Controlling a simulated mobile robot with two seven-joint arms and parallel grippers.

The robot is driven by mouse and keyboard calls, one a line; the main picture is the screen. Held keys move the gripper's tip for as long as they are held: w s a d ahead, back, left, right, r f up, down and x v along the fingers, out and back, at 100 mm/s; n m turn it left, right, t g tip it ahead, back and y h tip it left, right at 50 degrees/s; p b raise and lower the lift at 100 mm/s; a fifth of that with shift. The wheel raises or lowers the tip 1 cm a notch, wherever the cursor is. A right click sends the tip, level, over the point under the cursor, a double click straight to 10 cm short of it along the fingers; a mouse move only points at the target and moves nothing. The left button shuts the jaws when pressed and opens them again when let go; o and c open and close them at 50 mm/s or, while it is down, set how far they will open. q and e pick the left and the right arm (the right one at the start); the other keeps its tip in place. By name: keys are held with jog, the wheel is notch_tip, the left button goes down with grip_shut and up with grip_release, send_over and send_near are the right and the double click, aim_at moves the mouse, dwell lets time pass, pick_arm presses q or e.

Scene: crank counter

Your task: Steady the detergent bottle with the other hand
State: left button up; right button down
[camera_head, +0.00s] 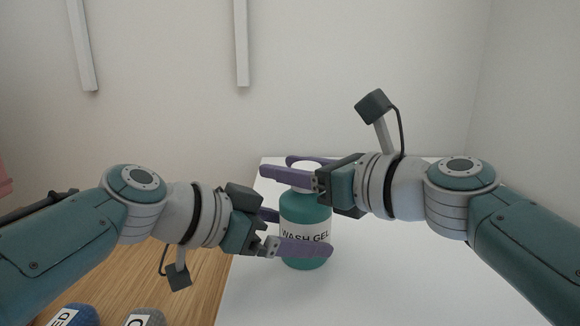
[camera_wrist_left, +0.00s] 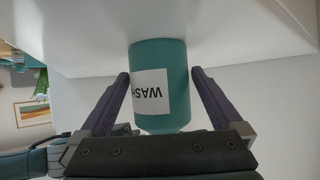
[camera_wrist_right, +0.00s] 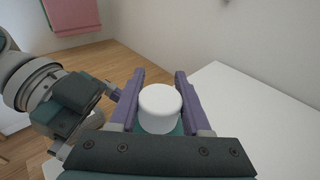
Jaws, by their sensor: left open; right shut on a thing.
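The detergent bottle (camera_head: 305,212) is teal with a white label reading WASH GEL and stands upright on the white counter. Its white cap (camera_wrist_right: 160,107) sits between the fingers of my right gripper (camera_head: 292,170), which is shut on it. My left gripper (camera_head: 298,231) is lower, at the height of the label, with its purple fingers open on both sides of the bottle body. In the left wrist view the bottle (camera_wrist_left: 160,85) appears upside down between the fingers, with a gap on each side. The right gripper partly hides the cap in the head view.
The white counter (camera_head: 400,280) is clear around the bottle. A wooden surface (camera_head: 195,290) lies to the left, with a blue labelled item (camera_head: 75,315) and a grey labelled item (camera_head: 146,317) at the bottom edge. A plain wall stands behind.

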pick_arm(q)
jog(key=shift+w+d+f, duration=0.2)
jog(key=shift+d, duration=0.2)
jog(key=c, duration=1)
jog(key=shift+c, duration=0.2)
jog(key=shift+c, duration=1.1)
jog(key=shift+a+f, duration=0.1)
jog(key=shift+f, duration=0.05)
pick_arm(e)
jog(key=c, duration=0.5)
grip_release()
